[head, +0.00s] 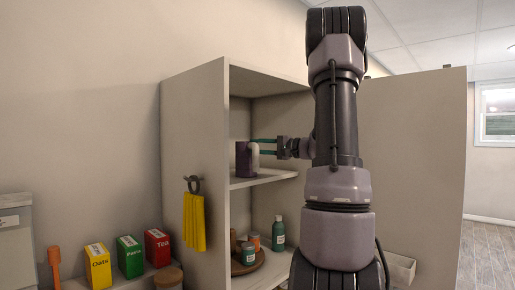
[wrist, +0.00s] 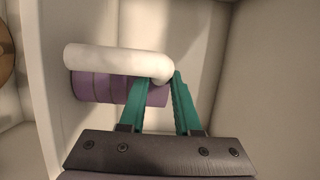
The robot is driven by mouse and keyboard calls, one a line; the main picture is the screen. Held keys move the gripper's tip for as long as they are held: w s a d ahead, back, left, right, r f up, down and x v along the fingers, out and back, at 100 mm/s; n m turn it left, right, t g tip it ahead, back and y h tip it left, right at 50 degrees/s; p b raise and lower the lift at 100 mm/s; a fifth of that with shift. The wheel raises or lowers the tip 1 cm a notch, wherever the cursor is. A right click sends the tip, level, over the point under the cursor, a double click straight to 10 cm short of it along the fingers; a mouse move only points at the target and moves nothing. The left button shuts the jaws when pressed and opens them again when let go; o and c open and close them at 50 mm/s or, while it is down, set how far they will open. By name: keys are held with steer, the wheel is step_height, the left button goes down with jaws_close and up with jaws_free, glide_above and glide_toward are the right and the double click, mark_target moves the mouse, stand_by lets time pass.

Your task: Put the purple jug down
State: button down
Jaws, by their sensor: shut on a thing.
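The purple jug (head: 241,160) is inside the open cabinet, at the left end of the upper shelf (head: 262,179). In the head view its base meets the shelf or is very close to it; I cannot tell which. Its pale handle (head: 254,155) faces right, toward my gripper (head: 262,146). In the wrist view the purple body (wrist: 118,87) lies behind the white handle (wrist: 115,60). My gripper (wrist: 163,85) has its teal fingers shut on the handle near its end. The jug's far side is hidden.
The cabinet's left wall (head: 195,110) stands close to the jug. A yellow towel (head: 194,220) hangs outside. The shelf right of the jug looks clear, partly hidden by my arm.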

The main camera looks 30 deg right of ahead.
steer(key=c, duration=0.6)
jaws_free()
steer(key=shift+f, duration=0.1)
steer(key=v, duration=1.2)
steer(key=shift+s, duration=0.15)
